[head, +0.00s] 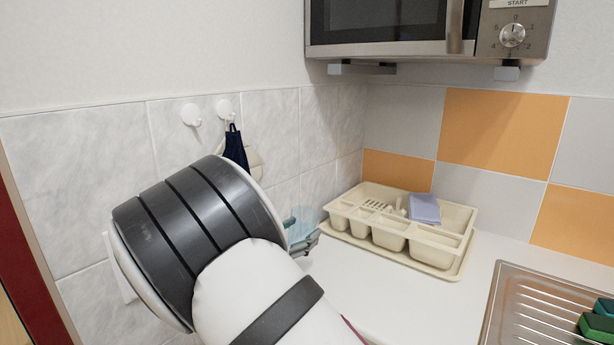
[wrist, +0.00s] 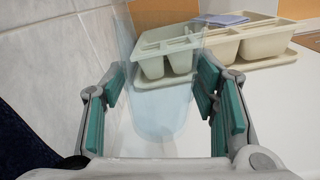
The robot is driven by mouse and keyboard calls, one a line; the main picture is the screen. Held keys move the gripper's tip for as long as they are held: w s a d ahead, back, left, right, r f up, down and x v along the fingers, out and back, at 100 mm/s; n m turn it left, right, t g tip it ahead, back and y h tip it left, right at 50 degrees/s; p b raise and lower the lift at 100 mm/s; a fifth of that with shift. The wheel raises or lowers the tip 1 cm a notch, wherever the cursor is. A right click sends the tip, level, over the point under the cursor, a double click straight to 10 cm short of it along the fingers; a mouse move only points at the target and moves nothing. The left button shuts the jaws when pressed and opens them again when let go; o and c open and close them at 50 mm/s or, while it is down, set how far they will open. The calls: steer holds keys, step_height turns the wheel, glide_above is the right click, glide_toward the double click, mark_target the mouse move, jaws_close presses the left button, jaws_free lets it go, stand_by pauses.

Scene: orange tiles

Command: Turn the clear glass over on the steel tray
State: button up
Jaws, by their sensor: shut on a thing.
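The clear glass (wrist: 160,112) is between the teal finger pads of my gripper (wrist: 165,105) in the wrist view. My gripper is shut on it. The glass is see-through, with a faint blue tint; its outline is wider toward the top of the picture and narrows to a rounded end below. Its rim is hard to make out. In the head view, part of the glass (head: 306,220) shows past my arm, with a bit of my gripper (head: 301,240); my arm hides the rest. The ribbed steel tray (head: 497,302) lies at the lower right, apart from the glass.
A cream cutlery organiser (head: 455,262) with a bluish cloth (head: 425,208) stands at the back of the white counter (head: 400,300). Green sponges (head: 597,325) lie on the steel tray's right. A microwave (head: 400,50) hangs above. A dark cloth (head: 235,150) hangs on the left wall.

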steer(key=m+b, duration=0.1)
steer(key=m, duration=0.3)
steer(key=shift+f+b, duration=0.1)
steer(key=shift+b, duration=0.2)
steer(key=m+b, duration=0.2)
steer(key=m, duration=0.2)
steer(key=shift+w, duration=0.1)
steer(key=m+b, duration=0.5)
steer(key=m, duration=0.1)
steer(key=shift+f+b, duration=0.1)
steer(key=shift+b, duration=0.2)
steer(key=shift+m+b, duration=0.6)
steer(key=shift+r, duration=0.2)
